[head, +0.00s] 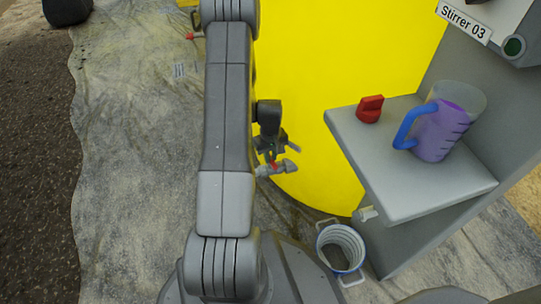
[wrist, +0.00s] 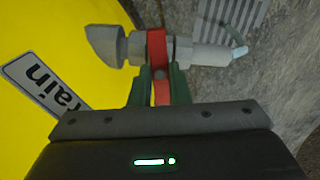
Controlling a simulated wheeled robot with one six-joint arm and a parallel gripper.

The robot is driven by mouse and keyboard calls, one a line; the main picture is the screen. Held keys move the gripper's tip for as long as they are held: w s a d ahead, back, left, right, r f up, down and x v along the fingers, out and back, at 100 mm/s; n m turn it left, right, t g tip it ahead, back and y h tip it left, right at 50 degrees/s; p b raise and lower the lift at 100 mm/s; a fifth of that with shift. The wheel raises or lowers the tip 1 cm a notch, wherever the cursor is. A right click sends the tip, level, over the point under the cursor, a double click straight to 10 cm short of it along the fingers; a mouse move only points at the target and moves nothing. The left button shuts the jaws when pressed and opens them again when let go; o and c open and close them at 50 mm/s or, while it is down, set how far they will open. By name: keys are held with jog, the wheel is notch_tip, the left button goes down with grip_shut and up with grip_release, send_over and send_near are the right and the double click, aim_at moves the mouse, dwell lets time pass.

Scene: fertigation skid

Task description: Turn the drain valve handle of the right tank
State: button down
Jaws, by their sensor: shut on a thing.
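The right tank (head: 330,90) is the large yellow cylinder in the head view; its yellow wall (wrist: 60,40) also fills the left of the wrist view. The drain valve (head: 275,169) sticks out low on the tank, and its grey metal body (wrist: 185,48) lies across the top of the wrist view. Its red handle (wrist: 158,50) crosses the valve body. My gripper (wrist: 158,90) has its green fingers closed around the red handle. In the head view my gripper (head: 271,148) is small and partly hidden by my arm.
A grey shelf (head: 420,190) at the right holds a red object (head: 369,109) and a purple jug (head: 440,130) with a blue handle. A white bucket (head: 341,246) stands on the ground sheet below. A drain label (wrist: 42,82) is on the tank.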

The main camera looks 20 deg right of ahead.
aim_at(271, 159)
jog(key=shift+m, duration=1)
jog(key=c, duration=1.4)
grip_release()
jog(key=shift+o, duration=0.2)
notch_tip(271, 159, up, 14)
jog(key=p, duration=0.5)
jog(key=shift+f, duration=0.15)
notch_tip(271, 159, down, 14)
jog(key=b, duration=0.5)
jog(key=shift+f, duration=0.1)
jog(key=shift+r+n, duration=0.25)
jog(key=shift+n, duration=0.05)
